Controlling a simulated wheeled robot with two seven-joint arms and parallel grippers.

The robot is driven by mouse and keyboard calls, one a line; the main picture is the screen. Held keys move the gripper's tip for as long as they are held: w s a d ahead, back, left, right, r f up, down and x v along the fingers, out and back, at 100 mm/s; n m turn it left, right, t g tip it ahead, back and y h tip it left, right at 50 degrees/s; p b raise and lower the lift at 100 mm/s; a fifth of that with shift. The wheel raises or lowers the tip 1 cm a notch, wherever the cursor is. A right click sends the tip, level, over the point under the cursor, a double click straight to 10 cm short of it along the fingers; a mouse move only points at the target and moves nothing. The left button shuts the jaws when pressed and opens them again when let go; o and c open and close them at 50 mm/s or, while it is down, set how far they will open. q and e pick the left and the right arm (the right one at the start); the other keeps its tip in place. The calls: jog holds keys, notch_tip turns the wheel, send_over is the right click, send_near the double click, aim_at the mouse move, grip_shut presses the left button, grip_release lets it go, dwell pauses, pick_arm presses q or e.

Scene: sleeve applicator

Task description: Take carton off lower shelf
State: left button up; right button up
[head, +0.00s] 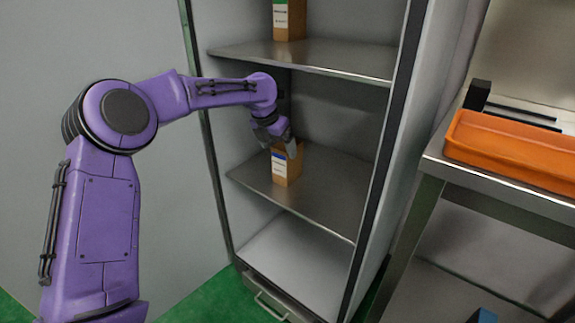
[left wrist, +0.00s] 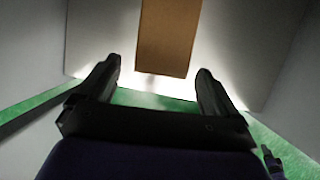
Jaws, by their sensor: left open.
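A brown carton (head: 287,168) with a white and blue label stands on the lower shelf (head: 322,205) of the open cabinet. My left gripper (head: 284,143) is at the carton's top in the head view, its jaws partly hiding the upper part. In the left wrist view the gripper (left wrist: 160,72) is open, and the carton's plain brown face (left wrist: 168,36) lies ahead, in line with the gap between the fingers. I cannot tell whether a finger touches it.
Another carton (head: 290,20) with a green and white label stands on the upper shelf (head: 320,60), above my left forearm. The lower shelf is bare to the carton's right. An orange tray (head: 510,145) rests on a metal table (head: 435,165) at right.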

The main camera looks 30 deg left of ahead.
aim_at(286, 170)
pick_arm(q)
jog(key=w, duration=0.3)
jog(key=b+x, duration=0.1)
jog(key=x, duration=0.4)
jog(key=shift+w+d+f, duration=0.1)
jog(key=c, duration=1.3)
